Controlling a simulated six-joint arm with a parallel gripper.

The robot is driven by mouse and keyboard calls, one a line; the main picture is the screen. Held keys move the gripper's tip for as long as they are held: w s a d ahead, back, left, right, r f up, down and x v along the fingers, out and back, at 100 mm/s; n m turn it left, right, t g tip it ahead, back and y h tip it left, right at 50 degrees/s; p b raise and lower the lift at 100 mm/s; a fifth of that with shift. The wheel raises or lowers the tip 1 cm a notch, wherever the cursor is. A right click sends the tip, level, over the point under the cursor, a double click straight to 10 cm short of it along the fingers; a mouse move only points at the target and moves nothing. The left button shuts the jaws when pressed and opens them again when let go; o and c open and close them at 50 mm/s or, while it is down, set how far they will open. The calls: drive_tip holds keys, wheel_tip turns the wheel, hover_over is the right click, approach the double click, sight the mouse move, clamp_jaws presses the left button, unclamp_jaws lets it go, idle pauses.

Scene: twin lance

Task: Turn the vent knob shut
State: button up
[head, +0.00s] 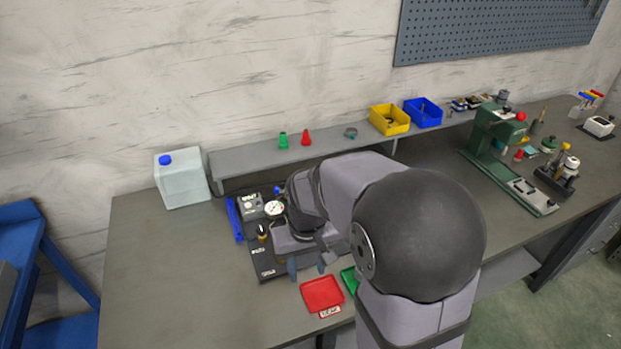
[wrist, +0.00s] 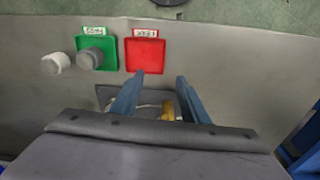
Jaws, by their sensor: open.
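A black test rig (head: 266,270) with a round white gauge (head: 274,208) stands on the bench, partly hidden by my arm. A small dark and brass fitting (head: 262,231) stands on its left part; I cannot tell whether it is the vent knob. My gripper (head: 307,267) is over the rig's front right. In the wrist view my gripper (wrist: 159,76) is open, its two blue fingers apart. A yellow-brass part (wrist: 168,110) shows beyond and between the fingers, mostly hidden by my gripper's body. No contact with it is visible.
A red tray (head: 322,293) lies in front of the rig, beside a green tray (head: 349,280). Grey (wrist: 91,58) and white (wrist: 56,63) cylinders are at the green tray. A blue-capped jug (head: 182,180) stands at left. The bench's front left is clear.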

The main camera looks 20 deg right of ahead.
drive_tip(key=w+d+m+t, duration=0.1)
drive_tip(key=w+d, duration=0.3)
drive_tip(key=w, duration=0.6)
drive_tip(key=w+d+m+t+h+p, duration=0.1)
drive_tip(key=w+d, duration=0.3)
drive_tip(key=w, duration=0.7)
drive_tip(key=w+d+r+m+t, duration=0.1)
drive_tip(key=w+d, duration=0.4)
drive_tip(key=w, duration=0.5)
drive_tip(key=shift+w+m+h, duration=0.2)
drive_tip(key=shift+m+h, duration=0.1)
drive_tip(key=shift+p, duration=0.3)
drive_tip(key=shift+p+x, duration=1.5)
drive_tip(key=shift+x, duration=2)
drive_tip(key=shift+c, duration=0.2)
drive_tip(key=c, duration=1)
